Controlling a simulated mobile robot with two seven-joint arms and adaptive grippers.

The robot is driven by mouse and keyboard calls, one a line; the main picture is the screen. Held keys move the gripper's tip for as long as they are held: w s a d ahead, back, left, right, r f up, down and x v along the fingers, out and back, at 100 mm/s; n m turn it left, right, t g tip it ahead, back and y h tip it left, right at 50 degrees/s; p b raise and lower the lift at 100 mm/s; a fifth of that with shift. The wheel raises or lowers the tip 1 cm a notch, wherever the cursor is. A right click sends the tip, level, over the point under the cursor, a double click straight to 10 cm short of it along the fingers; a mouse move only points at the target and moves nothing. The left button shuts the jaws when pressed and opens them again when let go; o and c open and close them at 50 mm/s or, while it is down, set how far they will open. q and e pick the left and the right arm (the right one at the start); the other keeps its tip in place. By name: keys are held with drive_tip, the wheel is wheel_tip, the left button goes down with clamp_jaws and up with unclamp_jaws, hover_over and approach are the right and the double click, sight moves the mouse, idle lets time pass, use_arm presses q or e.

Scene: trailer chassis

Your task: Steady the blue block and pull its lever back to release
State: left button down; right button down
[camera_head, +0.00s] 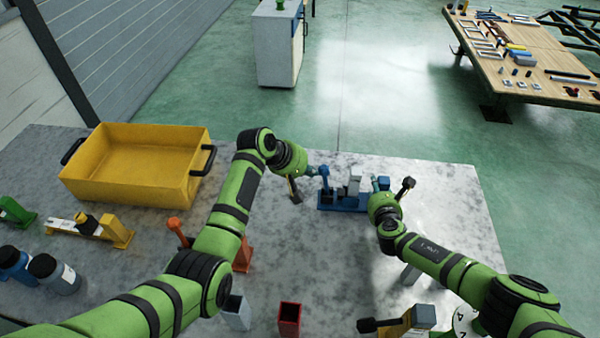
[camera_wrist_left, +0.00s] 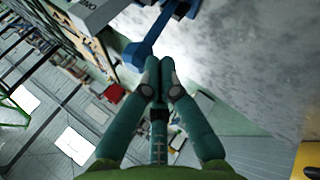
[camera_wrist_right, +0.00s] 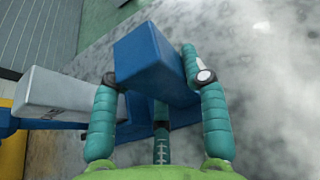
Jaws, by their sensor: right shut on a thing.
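The blue block (camera_head: 345,201) sits near the far edge of the grey table, with a grey upright part on it. Its blue lever (camera_head: 324,176) stands up at the block's left end. My left gripper (camera_head: 311,172) is just left of the lever's top. In the left wrist view its fingers (camera_wrist_left: 160,75) are pressed together with nothing between them, and the lever (camera_wrist_left: 140,50) shows just beyond the tips. My right gripper (camera_head: 380,185) is at the block's right end. In the right wrist view its fingers are shut on a raised blue end (camera_wrist_right: 155,65) of the block.
A yellow bin (camera_head: 135,170) stands at the left of the table. An orange lever device (camera_head: 243,255), a red box (camera_head: 289,320) and a yellow clamp piece (camera_head: 405,323) stand nearer. The table right of my right arm is clear.

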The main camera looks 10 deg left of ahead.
use_arm(q)
drive_tip(key=shift+w+d+r, duration=0.1)
drive_tip(key=shift+d+r, duration=0.25)
drive_tip(key=shift+d, duration=0.3)
use_arm(e)
drive_tip(key=shift+a, duration=0.1)
use_arm(q)
drive_tip(key=shift+r, duration=0.1)
drive_tip(key=shift+r, duration=0.6)
drive_tip(key=s+a+f+v, duration=0.1)
drive_tip(key=a+v, duration=0.1)
drive_tip(key=v, duration=1)
use_arm(e)
drive_tip(key=c, duration=0.6)
unclamp_jaws()
use_arm(q)
drive_tip(key=shift+s+a+f, duration=0.1)
drive_tip(key=shift+a, duration=0.05)
